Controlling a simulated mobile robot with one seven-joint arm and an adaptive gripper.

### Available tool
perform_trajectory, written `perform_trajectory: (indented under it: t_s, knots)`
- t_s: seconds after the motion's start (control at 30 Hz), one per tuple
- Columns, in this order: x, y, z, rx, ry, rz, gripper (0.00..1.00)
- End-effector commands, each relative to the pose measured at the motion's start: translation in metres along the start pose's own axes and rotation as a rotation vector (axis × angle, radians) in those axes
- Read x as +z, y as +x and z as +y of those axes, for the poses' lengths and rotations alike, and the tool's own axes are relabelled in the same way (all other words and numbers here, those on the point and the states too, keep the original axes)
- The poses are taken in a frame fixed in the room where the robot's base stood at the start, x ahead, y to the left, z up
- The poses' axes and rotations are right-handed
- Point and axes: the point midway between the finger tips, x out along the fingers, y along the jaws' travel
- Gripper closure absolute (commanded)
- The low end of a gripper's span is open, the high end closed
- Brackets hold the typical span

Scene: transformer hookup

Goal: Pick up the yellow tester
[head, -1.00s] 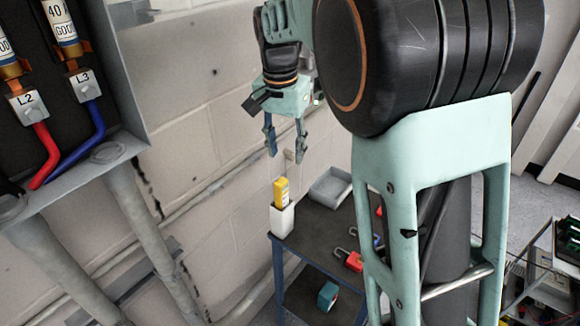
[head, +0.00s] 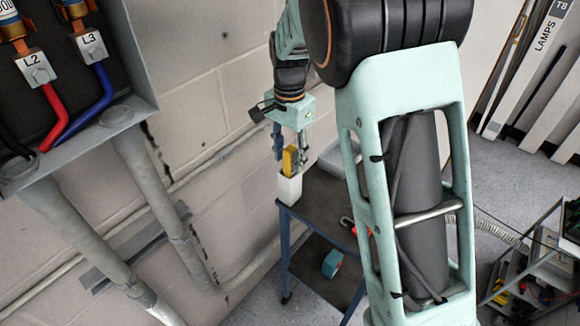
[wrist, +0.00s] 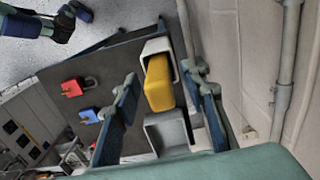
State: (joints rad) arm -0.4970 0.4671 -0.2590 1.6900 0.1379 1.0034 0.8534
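The yellow tester (head: 290,159) stands upright in a white holder (head: 289,188) at the left corner of a dark cart top. In the wrist view the tester (wrist: 159,84) lies between the two blue fingers of my gripper (wrist: 168,98), with a gap showing on each side. My gripper (head: 291,152) is open and points down over the tester in the head view. The white holder (wrist: 157,46) shows around the tester's far end in the wrist view.
A grey tray (wrist: 167,133) sits close beside the holder. Red (wrist: 72,87) and blue (wrist: 89,115) padlocks lie on the cart top (wrist: 115,70). A block wall (head: 235,120) with conduits is close by. A teal item (head: 332,263) is on the lower shelf.

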Motion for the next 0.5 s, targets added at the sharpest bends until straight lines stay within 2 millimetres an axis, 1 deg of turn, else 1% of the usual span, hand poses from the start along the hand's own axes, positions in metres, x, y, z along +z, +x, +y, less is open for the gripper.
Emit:
perform_trajectory:
  t_s: [0.03, 0.1, 0.33, 0.37, 0.5]
  knots:
    - [-0.0001, 0.0053, 0.0005, 0.001, 0.001, -0.001, 0.61]
    - [-0.0003, 0.0092, 0.0003, 0.0, 0.0, 0.0, 0.61]
    - [-0.0005, 0.0106, 0.0, -0.001, -0.001, 0.001, 0.61]
    - [-0.0005, 0.0106, 0.0, -0.001, -0.001, 0.001, 0.63]
    - [-0.0005, 0.0104, 0.0, -0.001, -0.001, 0.001, 0.79]
